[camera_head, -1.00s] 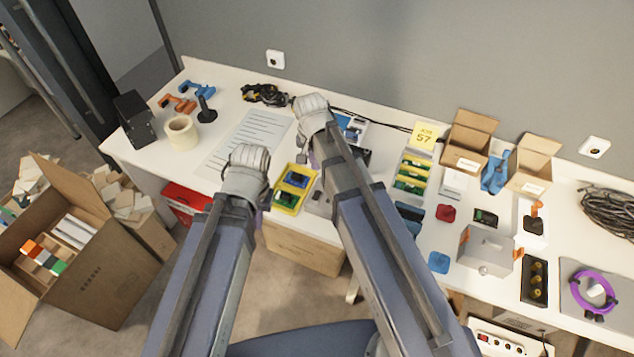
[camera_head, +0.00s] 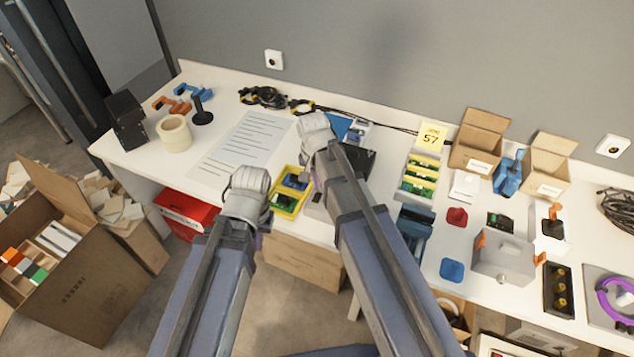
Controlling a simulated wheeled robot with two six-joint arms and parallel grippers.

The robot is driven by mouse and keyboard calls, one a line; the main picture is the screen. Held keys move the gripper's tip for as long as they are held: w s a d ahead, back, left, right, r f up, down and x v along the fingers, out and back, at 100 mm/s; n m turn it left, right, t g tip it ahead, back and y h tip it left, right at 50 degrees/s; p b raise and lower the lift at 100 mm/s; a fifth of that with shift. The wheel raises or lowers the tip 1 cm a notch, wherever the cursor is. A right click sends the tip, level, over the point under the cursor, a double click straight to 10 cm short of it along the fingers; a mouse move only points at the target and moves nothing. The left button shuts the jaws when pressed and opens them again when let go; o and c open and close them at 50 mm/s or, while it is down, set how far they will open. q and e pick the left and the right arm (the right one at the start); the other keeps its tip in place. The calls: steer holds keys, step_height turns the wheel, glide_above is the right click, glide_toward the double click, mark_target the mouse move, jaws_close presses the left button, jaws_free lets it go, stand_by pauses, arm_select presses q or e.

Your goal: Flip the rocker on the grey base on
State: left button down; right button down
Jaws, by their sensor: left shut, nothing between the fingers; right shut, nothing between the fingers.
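A small grey base (camera_head: 316,208) lies on the table just right of a yellow tray (camera_head: 289,201). My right arm covers part of it, and I cannot make out a rocker or its tilt. My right gripper (camera_head: 306,182) is above the table beside the yellow tray, near the grey base; its fingers are shut and mostly hidden by the wrist. My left gripper (camera_head: 266,221) is shut and empty near the table's front edge, left of the yellow tray.
A grey box (camera_head: 503,259) with orange parts, a red piece (camera_head: 457,217) and a blue piece (camera_head: 452,271) are to the right. A paper sheet (camera_head: 243,145) and tape roll (camera_head: 174,134) lie left. Open cartons (camera_head: 478,138) stand at the back.

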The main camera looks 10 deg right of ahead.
mark_target(319, 195)
steer(key=shift+w+d+f+b, duration=0.1)
steer(key=shift+w+f+b, duration=0.1)
steer(key=shift+f+b, duration=1.5)
steer(key=shift+f+p, duration=0.2)
steer(key=shift+p, duration=0.15)
steer(key=shift+f, duration=0.2)
steer(key=shift+s+a+r, duration=0.2)
steer(key=shift+s+a, duration=0.2)
steer(key=shift+s, duration=0.25)
steer(key=shift+r, duration=0.1)
